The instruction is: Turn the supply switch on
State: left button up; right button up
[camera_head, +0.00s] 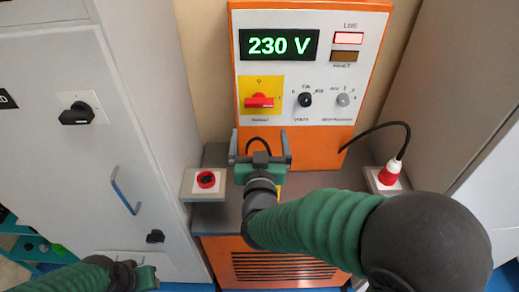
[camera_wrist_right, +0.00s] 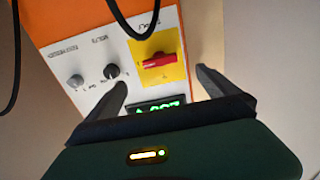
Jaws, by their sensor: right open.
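The supply switch (camera_head: 259,101) is a red rotary handle on a yellow plate, at the left of the white panel on the orange cabinet. Its handle lies about level. It also shows in the right wrist view (camera_wrist_right: 158,61), beyond the fingertips. My right gripper (camera_head: 260,142) is open and empty, just below the switch in the head view, fingers spread wide and apart from the handle. In the right wrist view its fingers (camera_wrist_right: 161,84) stand either side of the panel's edge area. My left gripper (camera_head: 147,277) is at the lower left; its jaws are unclear.
The display (camera_head: 279,45) reads 230 V; the upper lamp (camera_head: 348,38) looks lit pinkish. A dark knob (camera_head: 305,100) and a grey knob (camera_head: 343,99) sit right of the switch. A grey cabinet (camera_head: 60,160) stands left.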

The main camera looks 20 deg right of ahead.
jog(key=shift+v, duration=1.9)
jog(key=shift+f, duration=0.1)
